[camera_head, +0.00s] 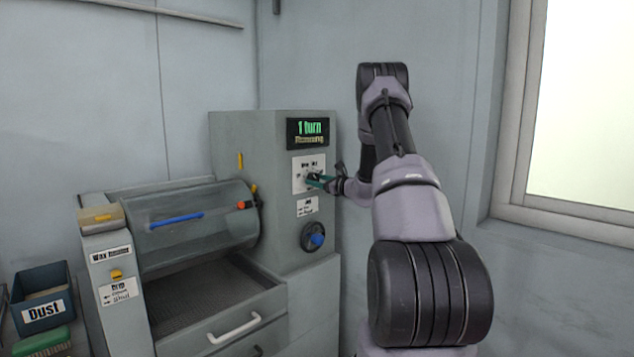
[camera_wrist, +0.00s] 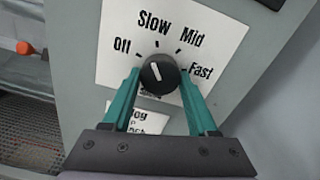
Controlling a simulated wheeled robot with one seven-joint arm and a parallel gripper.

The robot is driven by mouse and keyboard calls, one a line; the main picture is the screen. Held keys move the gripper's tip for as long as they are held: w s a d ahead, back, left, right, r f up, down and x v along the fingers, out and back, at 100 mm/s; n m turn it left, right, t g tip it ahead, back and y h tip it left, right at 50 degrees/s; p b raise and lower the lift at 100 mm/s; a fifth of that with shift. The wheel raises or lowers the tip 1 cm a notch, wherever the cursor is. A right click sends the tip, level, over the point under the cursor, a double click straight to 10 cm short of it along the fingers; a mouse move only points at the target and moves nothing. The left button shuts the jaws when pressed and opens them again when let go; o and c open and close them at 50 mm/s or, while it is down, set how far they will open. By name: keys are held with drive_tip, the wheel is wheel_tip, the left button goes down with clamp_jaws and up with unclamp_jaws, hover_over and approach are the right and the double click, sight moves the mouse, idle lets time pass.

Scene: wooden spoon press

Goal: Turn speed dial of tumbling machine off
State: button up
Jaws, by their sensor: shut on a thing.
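The speed dial (camera_wrist: 160,75) is a round black knob with a white pointer line on a white label plate (camera_wrist: 222,42). The plate reads Off, Slow, Mid and Fast around the knob. The pointer leans up and left, between the Off and Slow marks. My gripper (camera_wrist: 159,82) has its two teal fingers on either side of the knob, shut on it. In the head view my gripper (camera_head: 318,181) reaches the plate (camera_head: 299,161) on the front of the tumbling machine (camera_head: 270,135); the knob is largely hidden there.
A display (camera_head: 308,133) above the plate reads "1 turn" with a dimmer line below. A blue knob (camera_head: 316,240) sits lower on the machine. A clear drum (camera_head: 190,225) and a drawer (camera_head: 240,300) are to the left. A window (camera_head: 580,110) is at right.

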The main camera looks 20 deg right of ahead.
drive_tip(key=shift+n, duration=3.6)
drive_tip(key=shift+d, duration=0.1)
drive_tip(key=o, duration=1.4)
drive_tip(key=shift+c, duration=0.2)
drive_tip(key=shift+s, duration=0.1)
drive_tip(key=v, duration=1)
drive_tip(key=shift+s, duration=0.25)
drive_tip(key=shift+d, duration=0.15)
